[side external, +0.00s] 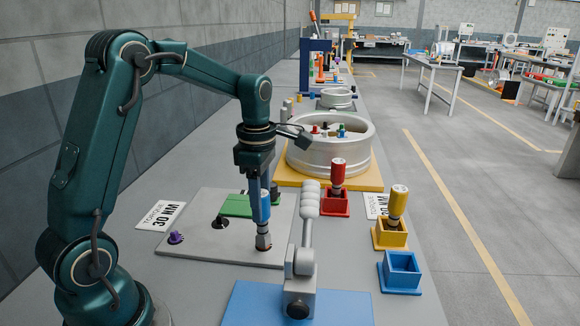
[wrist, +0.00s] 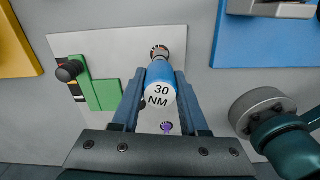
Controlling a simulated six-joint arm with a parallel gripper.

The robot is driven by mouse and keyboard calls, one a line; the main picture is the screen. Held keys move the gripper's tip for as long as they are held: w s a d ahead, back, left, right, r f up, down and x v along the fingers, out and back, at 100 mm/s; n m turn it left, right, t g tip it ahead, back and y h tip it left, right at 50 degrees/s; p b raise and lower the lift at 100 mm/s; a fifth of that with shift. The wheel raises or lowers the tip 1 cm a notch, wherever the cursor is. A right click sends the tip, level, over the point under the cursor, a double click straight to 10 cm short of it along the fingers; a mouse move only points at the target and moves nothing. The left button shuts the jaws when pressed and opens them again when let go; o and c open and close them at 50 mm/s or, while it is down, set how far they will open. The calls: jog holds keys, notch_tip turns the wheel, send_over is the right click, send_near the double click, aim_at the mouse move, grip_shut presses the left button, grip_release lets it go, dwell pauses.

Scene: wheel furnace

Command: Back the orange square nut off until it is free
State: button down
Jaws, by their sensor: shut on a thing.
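My gripper (side external: 262,208) is shut on a blue torque driver (side external: 265,203) and holds it nearly upright, with a slight tilt, over the grey plate (side external: 190,247). The driver's white end cap reads "30 NM" in the wrist view (wrist: 160,92), between my fingers. Its metal socket (side external: 263,240) is down at the right front part of the plate, at or very near the surface. I cannot clearly make out the orange square nut; the socket end may be covering it. A purple knob (side external: 176,238) and a dark knob (side external: 220,222) stand on the plate to the left.
A green block (side external: 237,206) lies on the plate behind the driver. A grey lever clamp (side external: 304,262) on a blue plate stands close on the right. Red (side external: 338,176) and yellow (side external: 398,204) drivers stand in holders; a blue holder (side external: 400,273) is empty. A wheel (side external: 330,155) is behind.

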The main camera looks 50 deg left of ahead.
jog(key=n, duration=0.2)
jog(key=shift+n, duration=0.4)
jog(key=shift+c, duration=1.8)
grip_release()
